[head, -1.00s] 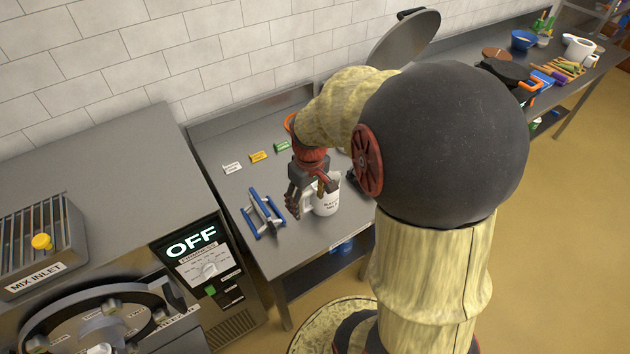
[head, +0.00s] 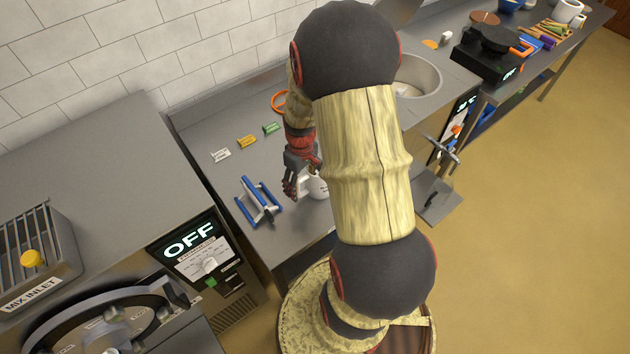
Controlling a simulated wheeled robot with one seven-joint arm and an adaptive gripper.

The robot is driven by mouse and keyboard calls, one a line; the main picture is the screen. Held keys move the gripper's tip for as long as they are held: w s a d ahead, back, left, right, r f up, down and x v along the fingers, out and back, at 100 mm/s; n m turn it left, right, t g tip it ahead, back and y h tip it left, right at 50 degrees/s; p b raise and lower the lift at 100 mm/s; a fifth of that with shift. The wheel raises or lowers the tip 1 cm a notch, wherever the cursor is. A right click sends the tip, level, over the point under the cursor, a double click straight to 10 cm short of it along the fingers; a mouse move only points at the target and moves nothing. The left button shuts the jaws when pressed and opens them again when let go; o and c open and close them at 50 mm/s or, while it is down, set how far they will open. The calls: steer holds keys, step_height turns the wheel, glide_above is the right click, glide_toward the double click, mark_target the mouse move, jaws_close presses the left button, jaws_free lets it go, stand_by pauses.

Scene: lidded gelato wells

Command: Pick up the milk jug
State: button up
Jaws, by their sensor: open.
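A white jug (head: 318,188) stands on the steel counter (head: 226,185), right of the blue-handled rack. Its handle (head: 304,186) is on its left side, and my arm hides its right side. My gripper (head: 298,188) points down at the jug's handle side, with dark fingers beside the handle. The fingers are open. I cannot tell whether they straddle the handle or touch it.
A blue-handled rack (head: 259,203) stands close left of the jug. White (head: 221,155), yellow (head: 247,142) and green (head: 271,128) labels lie behind. A machine marked OFF (head: 188,242) is at left, a round steel well (head: 418,80) at right.

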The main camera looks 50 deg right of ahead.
mark_target(302, 193)
steer(key=shift+a+f, duration=0.15)
steer(key=shift+f, duration=1.35)
steer(key=shift+c, duration=1.3)
steer(key=c, duration=1.1)
steer(key=shift+c, duration=0.3)
